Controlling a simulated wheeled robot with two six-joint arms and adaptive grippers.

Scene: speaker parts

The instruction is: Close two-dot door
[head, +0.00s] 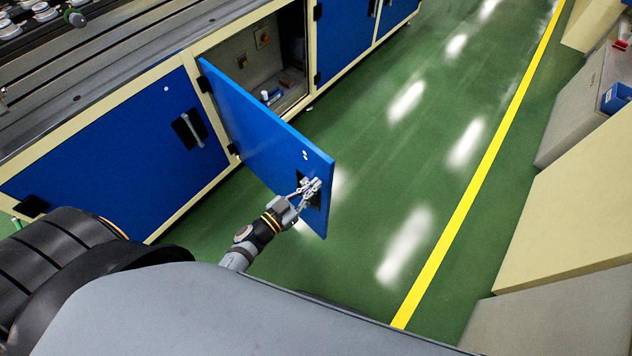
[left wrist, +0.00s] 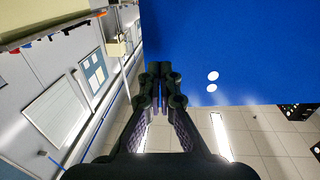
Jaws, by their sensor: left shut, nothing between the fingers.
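The two-dot door (head: 262,118) is a blue panel standing open from the cabinet, hinged at its left edge in the head view. Two white dots (head: 305,155) show near its free edge, above a dark handle recess. The door (left wrist: 235,45) and its two dots (left wrist: 212,81) also show in the left wrist view. My left gripper (head: 312,186) is at the handle area near the free edge, its fingers shut with nothing between them. Whether it touches the door I cannot tell. The fingers (left wrist: 160,72) also show in the left wrist view. My right gripper is not in view.
The open compartment (head: 268,60) behind the door holds small items. A closed one-dot blue door (head: 120,140) is to the left, and other blue doors (head: 343,35) are beyond. The green floor (head: 380,160) is clear up to the yellow line (head: 480,170); beige cabinets (head: 570,200) stand at the right.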

